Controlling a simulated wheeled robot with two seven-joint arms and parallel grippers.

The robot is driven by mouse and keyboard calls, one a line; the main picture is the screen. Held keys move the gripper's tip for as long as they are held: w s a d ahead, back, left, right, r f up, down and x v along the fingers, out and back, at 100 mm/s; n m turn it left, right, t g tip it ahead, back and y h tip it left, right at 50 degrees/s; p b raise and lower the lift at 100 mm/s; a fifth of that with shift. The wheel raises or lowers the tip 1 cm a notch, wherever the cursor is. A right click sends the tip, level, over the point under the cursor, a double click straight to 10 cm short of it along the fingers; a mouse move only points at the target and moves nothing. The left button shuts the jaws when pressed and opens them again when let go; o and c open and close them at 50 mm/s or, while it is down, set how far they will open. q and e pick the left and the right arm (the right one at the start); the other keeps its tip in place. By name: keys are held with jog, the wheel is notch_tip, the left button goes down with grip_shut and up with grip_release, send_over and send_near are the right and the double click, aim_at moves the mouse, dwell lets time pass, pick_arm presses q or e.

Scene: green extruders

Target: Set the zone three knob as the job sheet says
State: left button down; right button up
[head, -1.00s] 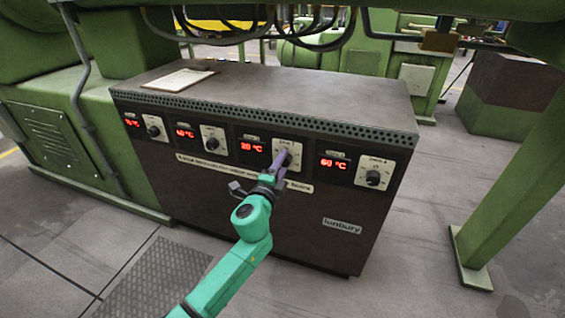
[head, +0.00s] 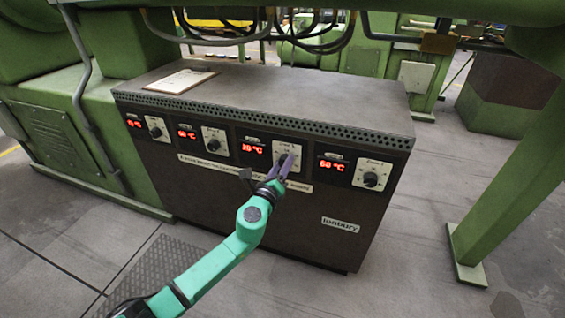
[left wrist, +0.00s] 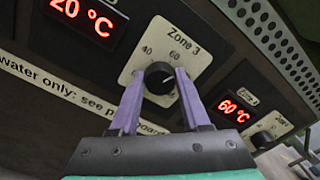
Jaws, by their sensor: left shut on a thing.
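The zone 3 knob (left wrist: 160,77) is a black round knob on a pale plate marked Zone 3 (left wrist: 187,47), with 40 and 60 legible above it. My left gripper (left wrist: 161,84) is shut on it, one purple finger on each side. In the head view the left gripper (head: 283,165) covers most of the knob and part of its plate (head: 287,148). The red display (left wrist: 82,16) left of the knob reads 20 °C. The job sheet (head: 181,80) lies on top of the dark cabinet (head: 330,105); its writing is too small to read. My right gripper is not in view.
Another knob (head: 371,179) with a 60 °C display (head: 331,165) sits to the right. Two more knobs, (head: 155,127) and (head: 212,140), sit to the left. A green machine leg (head: 500,190) stands at right. Hoses (head: 300,30) hang above the cabinet.

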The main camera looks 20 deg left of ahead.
pick_arm(q)
jog(key=shift+d+f+m+p, duration=0.1)
jog(key=shift+m+p, duration=1.35)
jog(key=shift+m, duration=2.55)
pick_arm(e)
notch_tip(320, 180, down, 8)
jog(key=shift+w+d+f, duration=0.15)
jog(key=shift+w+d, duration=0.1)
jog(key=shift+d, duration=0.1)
pick_arm(q)
jog(key=shift+c, duration=1.9)
grip_release()
